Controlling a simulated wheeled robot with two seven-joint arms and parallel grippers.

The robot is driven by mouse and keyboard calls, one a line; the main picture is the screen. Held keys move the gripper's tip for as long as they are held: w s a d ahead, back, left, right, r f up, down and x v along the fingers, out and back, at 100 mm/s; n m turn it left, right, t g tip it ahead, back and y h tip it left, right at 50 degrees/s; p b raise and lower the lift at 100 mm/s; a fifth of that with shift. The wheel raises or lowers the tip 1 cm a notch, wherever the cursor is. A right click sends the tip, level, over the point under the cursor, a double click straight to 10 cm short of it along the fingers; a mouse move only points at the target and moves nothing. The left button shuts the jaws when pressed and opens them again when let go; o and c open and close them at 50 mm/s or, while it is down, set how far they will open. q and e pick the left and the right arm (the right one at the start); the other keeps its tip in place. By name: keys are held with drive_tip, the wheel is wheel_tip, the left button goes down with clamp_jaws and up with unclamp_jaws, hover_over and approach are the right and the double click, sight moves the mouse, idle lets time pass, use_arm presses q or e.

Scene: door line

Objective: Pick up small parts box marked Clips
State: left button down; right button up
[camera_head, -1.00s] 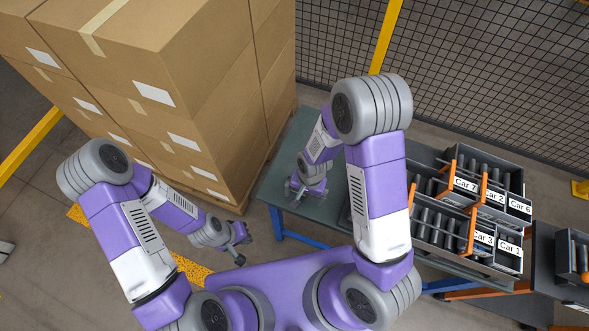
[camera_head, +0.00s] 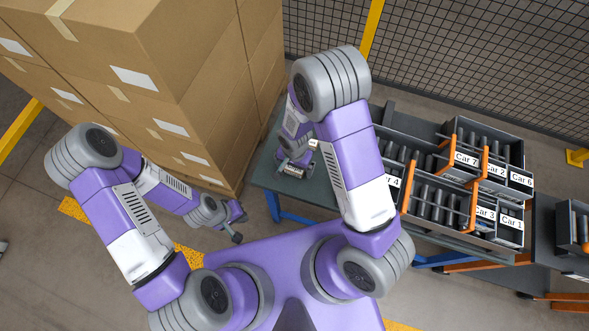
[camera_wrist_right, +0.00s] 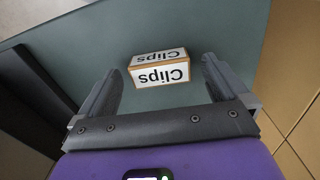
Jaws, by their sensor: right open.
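The small parts box marked Clips (camera_wrist_right: 160,72) is white with orange-brown edges and sits on the grey-green table top (camera_wrist_right: 75,52). Its lettering appears upside down in the right wrist view. My right gripper (camera_wrist_right: 158,72) is open, its fingers on either side of the box in that view, with visible gaps. Whether the box is between the fingertips or just beyond them I cannot tell. In the head view, my right gripper (camera_head: 294,168) is low over the table, and my arm hides much around it. My left gripper (camera_head: 238,226) hangs away from the table; its jaws are unclear.
Stacked cardboard boxes (camera_head: 175,75) stand close at the left of the table. Grey bins with orange dividers (camera_head: 460,185) and Car labels fill the right side. A mesh fence (camera_head: 460,60) is behind. Bare table (camera_head: 268,180) shows at the left end.

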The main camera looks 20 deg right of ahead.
drive_tip(key=c, duration=1.1)
